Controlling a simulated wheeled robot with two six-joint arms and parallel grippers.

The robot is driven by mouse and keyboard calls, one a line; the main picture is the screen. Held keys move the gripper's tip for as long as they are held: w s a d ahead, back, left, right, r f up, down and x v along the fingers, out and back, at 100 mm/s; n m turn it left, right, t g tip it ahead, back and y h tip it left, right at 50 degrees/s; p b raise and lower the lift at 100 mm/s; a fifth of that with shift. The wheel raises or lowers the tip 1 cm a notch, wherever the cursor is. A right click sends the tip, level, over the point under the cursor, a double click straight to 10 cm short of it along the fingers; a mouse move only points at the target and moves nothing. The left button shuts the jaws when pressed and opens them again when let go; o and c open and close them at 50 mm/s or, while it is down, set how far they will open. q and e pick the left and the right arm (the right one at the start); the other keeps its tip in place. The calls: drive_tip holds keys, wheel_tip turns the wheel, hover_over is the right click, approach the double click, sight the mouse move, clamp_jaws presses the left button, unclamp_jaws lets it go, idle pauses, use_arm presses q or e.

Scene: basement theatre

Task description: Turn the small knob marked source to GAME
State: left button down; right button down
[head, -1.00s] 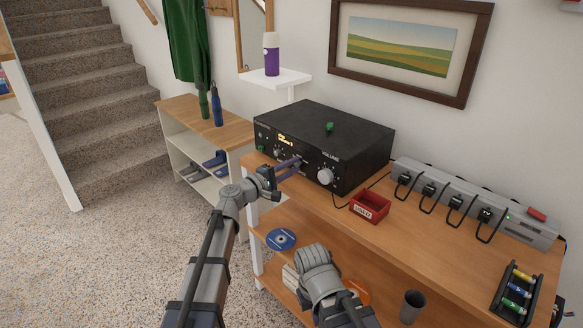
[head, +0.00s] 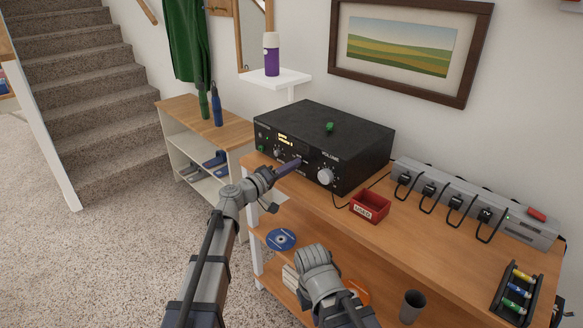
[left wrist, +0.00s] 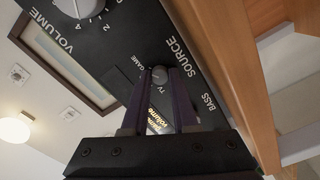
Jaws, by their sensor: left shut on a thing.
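The black receiver (head: 345,163) stands on the wooden bench, with a lit amber display. The small grey source knob (left wrist: 159,73) shows in the left wrist view, with TV and GAME labels beside it and the word SOURCE close by. My left gripper (left wrist: 164,72) is shut on this knob, a dark finger on either side. The left gripper in the head view (head: 297,162) reaches the front panel and hides the knob there. Which way the knob's pointer faces, I cannot tell. My right arm shows at the lower middle of the head view; its fingers are not visible.
The large volume knob (head: 325,176) is right of the left gripper. A red tray (head: 370,208), a power strip with several plugs (head: 470,205) and a battery rack (head: 517,293) stand on the bench. A small green object (head: 329,127) lies on the receiver.

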use_arm(q)
drive_tip(key=shift+s, duration=0.1)
idle(0.4)
drive_tip(key=c, duration=0.7)
unclamp_jaws()
drive_tip(key=v, duration=0.7)
drive_tip(key=shift+s+a, duration=0.25)
drive_tip(key=shift+a, duration=0.1)
